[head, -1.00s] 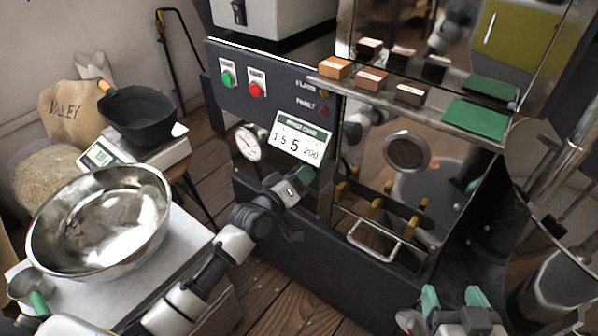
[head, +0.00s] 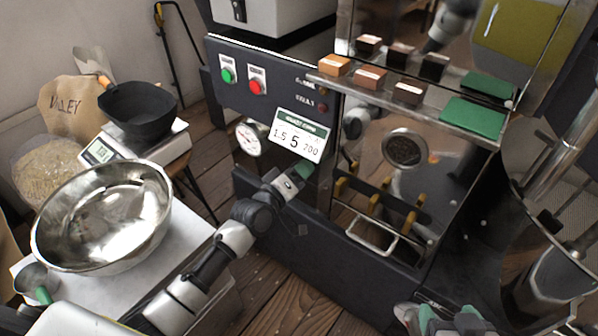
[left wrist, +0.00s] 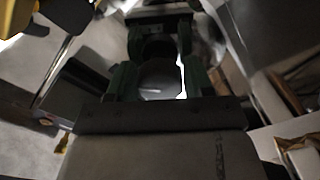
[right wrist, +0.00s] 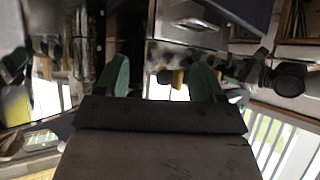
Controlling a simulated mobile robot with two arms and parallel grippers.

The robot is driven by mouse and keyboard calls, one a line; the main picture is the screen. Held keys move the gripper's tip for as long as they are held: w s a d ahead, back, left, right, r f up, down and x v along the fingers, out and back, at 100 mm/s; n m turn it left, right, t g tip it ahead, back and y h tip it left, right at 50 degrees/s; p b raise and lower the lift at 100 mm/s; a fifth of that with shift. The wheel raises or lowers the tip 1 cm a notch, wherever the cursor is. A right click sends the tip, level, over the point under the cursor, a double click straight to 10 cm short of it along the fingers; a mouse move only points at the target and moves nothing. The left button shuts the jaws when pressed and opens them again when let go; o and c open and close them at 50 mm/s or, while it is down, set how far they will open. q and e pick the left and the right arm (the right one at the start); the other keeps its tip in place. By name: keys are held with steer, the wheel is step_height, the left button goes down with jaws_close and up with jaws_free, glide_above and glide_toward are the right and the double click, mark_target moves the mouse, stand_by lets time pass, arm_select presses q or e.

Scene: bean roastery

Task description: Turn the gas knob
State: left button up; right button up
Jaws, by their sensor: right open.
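The gas knob (left wrist: 160,78) shows in the left wrist view as a dark round face with a pale mark, between the two green fingertips of my left gripper (left wrist: 160,90). A bright gap shows between the knob and the right finger, and the fingers look spread. In the head view my left gripper (head: 303,171) is at the roaster's dark front panel (head: 285,92), just under the number card, and hides the knob. My right gripper (head: 440,322) is open and empty at the bottom edge, away from the panel; its spread green fingers fill the right wrist view (right wrist: 165,85).
A pressure gauge (head: 249,138) and the number card (head: 298,135) sit close above my left gripper. Green (head: 227,75) and red (head: 256,87) buttons are higher on the panel. A steel bowl (head: 103,215) stands on the table at left.

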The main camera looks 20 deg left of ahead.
arm_select(q)
steer(key=o, duration=0.3)
steer(key=shift+o, duration=0.2)
steer(key=p+v, duration=0.2)
steer(key=v, duration=0.8)
steer(key=shift+s, duration=0.35)
arm_select(e)
steer(key=s+d+f+g+h, duration=0.1)
steer(key=s+d+f+g, duration=0.1)
steer(key=s+g, duration=0.4)
steer(key=shift+s+d+f+h, duration=0.3)
steer(key=shift+s+d+f, duration=0.1)
steer(key=shift+s+f, duration=0.35)
arm_select(q)
steer(key=shift+a, duration=0.1)
